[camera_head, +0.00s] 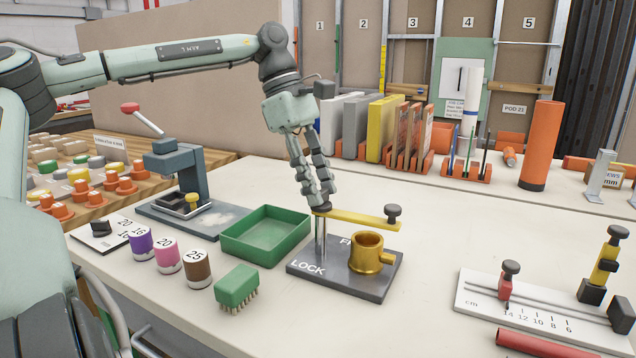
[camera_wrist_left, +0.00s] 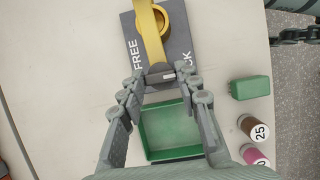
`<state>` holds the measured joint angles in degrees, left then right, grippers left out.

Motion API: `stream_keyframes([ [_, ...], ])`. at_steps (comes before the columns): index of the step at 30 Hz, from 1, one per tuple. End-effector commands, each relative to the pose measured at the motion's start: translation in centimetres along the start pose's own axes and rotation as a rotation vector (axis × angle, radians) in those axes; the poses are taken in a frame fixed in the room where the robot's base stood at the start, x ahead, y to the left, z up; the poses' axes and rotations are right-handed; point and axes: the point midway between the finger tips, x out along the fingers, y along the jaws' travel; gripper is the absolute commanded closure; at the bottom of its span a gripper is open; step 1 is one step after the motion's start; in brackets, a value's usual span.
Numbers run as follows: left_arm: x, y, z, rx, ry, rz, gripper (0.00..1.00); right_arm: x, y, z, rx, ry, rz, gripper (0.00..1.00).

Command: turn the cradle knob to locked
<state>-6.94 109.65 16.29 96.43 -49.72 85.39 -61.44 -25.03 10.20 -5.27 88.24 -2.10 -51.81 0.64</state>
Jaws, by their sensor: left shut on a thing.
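The cradle has a dark base plate (camera_head: 308,269) marked LOCK at its front left and FREE behind. A thin silver post (camera_head: 320,240) carries a yellow bar (camera_head: 358,218), which reaches right over a gold cup (camera_head: 369,252) and ends in a black knob (camera_head: 393,211). My left gripper (camera_head: 323,207) points down and is shut on the small dark knob (camera_wrist_left: 161,76) on top of the post, at the bar's near end. In the left wrist view the bar (camera_wrist_left: 151,38) runs from this knob between the FREE and LOCK words, partly covering the cup.
A green tray (camera_head: 266,234) stands left of the cradle. A green brush (camera_head: 236,286) and several numbered pots (camera_head: 197,270) are nearer. A scale plate (camera_head: 530,308) lies at right. Dark links at the wrist view's upper right edge may be my right gripper (camera_wrist_left: 295,35).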

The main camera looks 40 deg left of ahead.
Motion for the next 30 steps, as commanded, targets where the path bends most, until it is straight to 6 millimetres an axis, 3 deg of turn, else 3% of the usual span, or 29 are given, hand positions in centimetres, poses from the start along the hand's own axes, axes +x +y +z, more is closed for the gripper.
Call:
stream_keyframes([
  [8, -0.1, 0.1, 0.0, 0.002, 0.001, 0.003, 0.96, 0.0, 0.0, 0.0, 0.0, 0.0, 0.0, 1.0],
  [9, -0.1, 0.1, 0.0, 0.002, 0.001, 0.003, 0.63, 0.0, 0.0, 0.0, 0.0, -0.001, 0.0, 1.0],
  [13, -0.1, 0.0, 0.0, 0.001, 0.001, 0.002, 0.47, 0.0, 0.0, 0.0, 0.0, -0.001, 0.0, 1.0],
  [23, -0.3, 0.0, 0.0, 0.0, 0.0, 0.002, 0.47, -0.1, 0.0, 0.1, 0.0, -0.001, 0.0, 1.0],
  [30, -3.8, 0.1, 0.0, -0.002, 0.001, 0.005, 0.47, -0.1, 0.0, 0.1, 0.0, -0.001, 0.0, 1.0],
])
